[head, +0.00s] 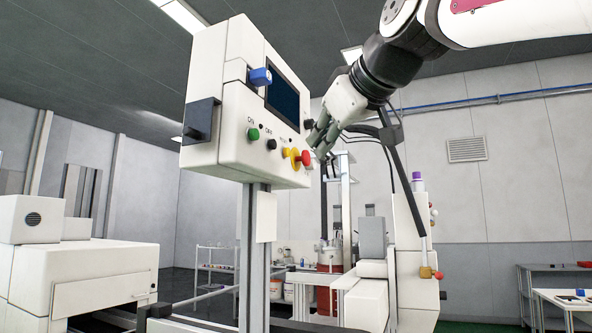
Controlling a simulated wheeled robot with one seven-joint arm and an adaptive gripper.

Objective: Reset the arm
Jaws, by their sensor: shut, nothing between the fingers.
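My gripper (321,138) is in the upper middle of the head view, at the end of my arm, which reaches in from the upper right. Its fingers are shut with nothing between them and point down and left. They are close to the right edge of a white control box (225,160), near its red button (306,158). I cannot tell whether the fingertips touch the box or the button. The box also bears a dark screen (283,93), a green button (253,134), black buttons and a blue knob (261,76).
The control box stands on a grey post (257,265). White machine housings stand at the lower left (100,283) and right of centre (408,290). A shelf rack (215,268) and a work table (565,300) stand farther back. The space right of my gripper looks open.

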